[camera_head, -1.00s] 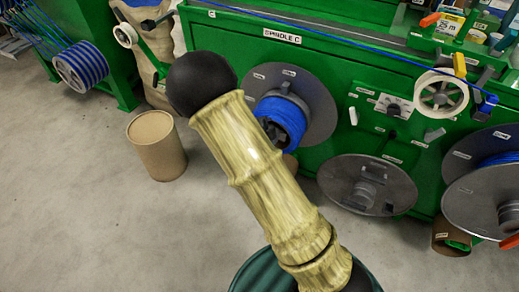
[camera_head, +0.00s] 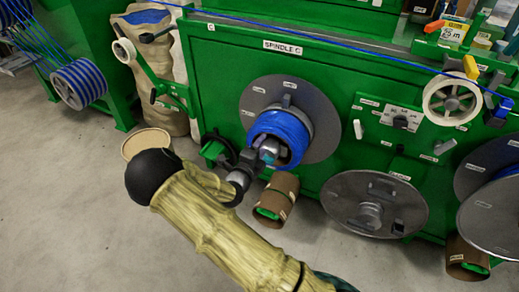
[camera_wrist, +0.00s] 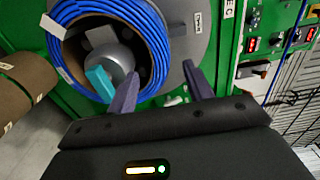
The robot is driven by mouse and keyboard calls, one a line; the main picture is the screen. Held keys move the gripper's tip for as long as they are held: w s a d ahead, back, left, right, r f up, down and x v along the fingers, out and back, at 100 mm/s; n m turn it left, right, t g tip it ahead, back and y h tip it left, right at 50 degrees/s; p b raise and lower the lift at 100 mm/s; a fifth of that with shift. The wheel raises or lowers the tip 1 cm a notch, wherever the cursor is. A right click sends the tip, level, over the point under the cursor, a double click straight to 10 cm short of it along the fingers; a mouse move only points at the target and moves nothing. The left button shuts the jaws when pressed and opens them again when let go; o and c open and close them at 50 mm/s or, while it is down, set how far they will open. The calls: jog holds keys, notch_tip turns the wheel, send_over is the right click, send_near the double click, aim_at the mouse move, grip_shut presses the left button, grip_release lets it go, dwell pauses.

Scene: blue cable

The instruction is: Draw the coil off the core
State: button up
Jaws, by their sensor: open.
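The blue cable coil (camera_head: 282,128) sits around the core (camera_head: 270,150) in front of a grey disc flange (camera_head: 322,125) on the green machine. My gripper (camera_wrist: 160,72) is open at the coil's lower right edge. One finger overlaps the coil's rim in the picture; the other is outside it, over the flange. I cannot tell whether either touches. In the head view my forearm and wrist partly hide the gripper.
A cardboard drum (camera_head: 143,141) is behind my arm at left. A lower grey disc (camera_head: 350,205) and a white spoked wheel (camera_head: 453,96) are at right. A blue cable line (camera_head: 330,50) crosses above. Floor at left is clear.

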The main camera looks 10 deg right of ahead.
aim_at(272, 128)
jog(key=x, duration=0.5)
jog(key=shift+w+d+f, duration=0.1)
jog(key=shift+w+d, duration=0.15)
jog(key=shift+b+x, duration=1)
jog(key=shift+x, duration=1.25)
grip_shut()
jog(key=shift+r, duration=0.7)
jog(key=shift+v, duration=1.1)
dwell(1.1)
